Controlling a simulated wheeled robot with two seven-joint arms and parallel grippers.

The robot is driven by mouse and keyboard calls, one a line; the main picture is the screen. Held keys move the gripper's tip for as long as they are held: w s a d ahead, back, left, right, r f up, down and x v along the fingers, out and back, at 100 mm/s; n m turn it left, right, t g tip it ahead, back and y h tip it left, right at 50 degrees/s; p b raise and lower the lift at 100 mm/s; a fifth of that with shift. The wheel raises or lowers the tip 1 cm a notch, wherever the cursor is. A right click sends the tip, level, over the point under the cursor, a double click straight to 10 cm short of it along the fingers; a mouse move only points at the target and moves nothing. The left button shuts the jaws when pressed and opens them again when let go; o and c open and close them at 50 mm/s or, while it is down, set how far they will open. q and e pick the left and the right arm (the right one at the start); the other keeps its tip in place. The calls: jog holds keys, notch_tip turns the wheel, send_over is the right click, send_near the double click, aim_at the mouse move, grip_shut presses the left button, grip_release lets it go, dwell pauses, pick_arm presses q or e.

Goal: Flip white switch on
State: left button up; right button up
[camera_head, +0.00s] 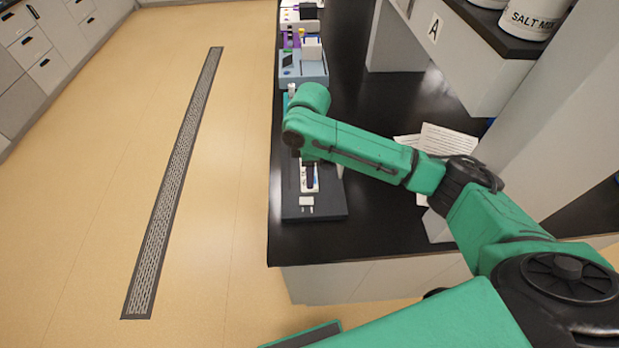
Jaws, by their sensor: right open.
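A dark flat board (328,211) lies near the left edge of the black bench. On it is a white plate (303,184), partly hidden by my right gripper. A small white piece with two prong-like ends (306,201) sits just below it in the picture. I cannot tell which of these is the white switch, nor its on or off state. My right gripper (311,185) is open, pointing down over the white plate, mostly hidden under my green wrist. I cannot tell whether it touches the plate. My left gripper is not in view.
The black bench top (385,225) is clear right of the board. Paper sheets (447,140) lie further right. Blue-grey equipment (303,68) stands beyond my wrist. A shelf marked A (455,50) and a slanted grey post (535,125) stand near my forearm.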

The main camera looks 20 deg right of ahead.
notch_tip(320, 180, up, 7)
jog(key=shift+r, duration=0.2)
dwell(0.5)
jog(key=shift+r, duration=0.15)
notch_tip(320, 180, up, 14)
jog(key=shift+s+r, duration=0.15)
dwell(0.5)
